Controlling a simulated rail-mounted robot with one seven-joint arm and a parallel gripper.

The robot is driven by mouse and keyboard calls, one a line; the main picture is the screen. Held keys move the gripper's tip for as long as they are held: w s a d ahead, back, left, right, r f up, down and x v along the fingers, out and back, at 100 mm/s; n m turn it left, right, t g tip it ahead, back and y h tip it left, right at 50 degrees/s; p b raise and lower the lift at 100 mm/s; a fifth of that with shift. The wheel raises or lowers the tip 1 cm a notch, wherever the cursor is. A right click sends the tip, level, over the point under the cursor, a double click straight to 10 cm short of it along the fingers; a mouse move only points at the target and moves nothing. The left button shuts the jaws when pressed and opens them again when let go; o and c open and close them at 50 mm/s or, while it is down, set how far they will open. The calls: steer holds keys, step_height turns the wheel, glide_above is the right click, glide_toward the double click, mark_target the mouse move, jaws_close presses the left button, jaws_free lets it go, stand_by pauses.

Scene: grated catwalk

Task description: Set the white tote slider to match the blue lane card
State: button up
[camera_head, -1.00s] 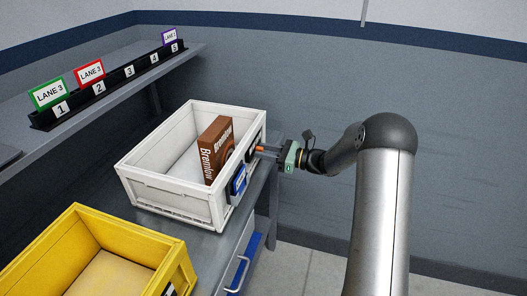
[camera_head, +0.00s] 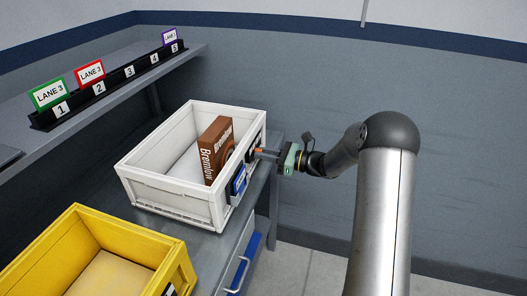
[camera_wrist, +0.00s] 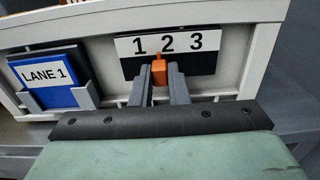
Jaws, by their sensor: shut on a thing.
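The white tote (camera_head: 172,199) stands on the grey bench. Its outer side carries a blue lane card (camera_wrist: 43,80) reading "LANE 1", in a holder left of the slider's number strip (camera_wrist: 168,43). The strip reads 1, 2, 3 from left to right above a dark slot. The slider's orange tab (camera_wrist: 159,74) shows below the strip, between the 1 and the 2 and nearer the 2. My gripper (camera_wrist: 161,84) is shut on this tab, one finger on each side. In the head view, my gripper (camera_head: 263,153) reaches the tote from the right.
A yellow tote (camera_head: 172,262) is in front at left. A shelf at the back left holds a numbered rack (camera_head: 118,80) with green, red and purple lane cards. Space right of the bench is clear apart from my arm.

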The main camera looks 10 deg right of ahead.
steer(key=shift+s+a, duration=0.25)
steer(key=shift+s, duration=0.2)
steer(key=shift+s+a, duration=0.2)
steer(key=shift+s, duration=0.25)
stand_by(0.5)
steer(key=o, duration=0.6)
steer(key=shift+c, duration=0.2)
steer(key=shift+d, duration=0.1)
steer(key=v, duration=0.7)
